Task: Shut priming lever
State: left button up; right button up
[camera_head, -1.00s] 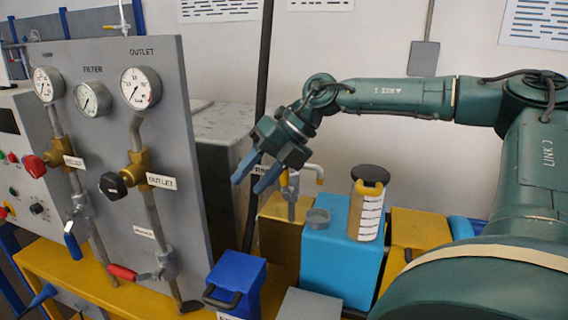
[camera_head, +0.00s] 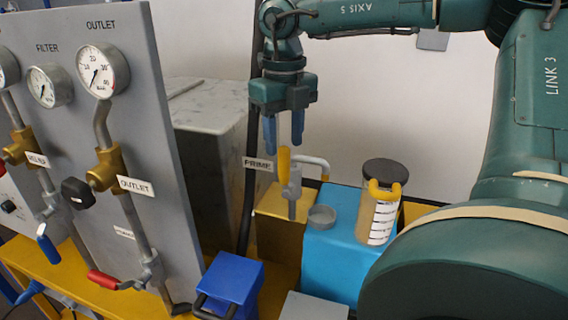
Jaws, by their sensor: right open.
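The priming lever (camera_head: 284,163) is a yellow handle standing upright on a small grey valve (camera_head: 292,190), beside a white tag marked PRIME (camera_head: 258,163). My right gripper (camera_head: 284,140) points down just above the lever, its two blue fingers apart with a gap between them. The lever's top is about level with the fingertips and lines up with the gap in the picture. Whether it lies between the fingers in depth I cannot tell. Nothing is held. My left gripper is not in view.
A grey panel with gauges, an OUTLET valve (camera_head: 105,170) and a red lever (camera_head: 103,279) stands at left. A blue block (camera_head: 338,240) with a grey cup (camera_head: 321,216) and a black-lidded container (camera_head: 382,205) is right of the valve. A dark blue box (camera_head: 232,278) is in front.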

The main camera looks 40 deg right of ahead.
aim_at(284, 165)
notch_tip(284, 165, down, 6)
jog(key=shift+f, duration=0.2)
grip_shut()
dwell(0.5)
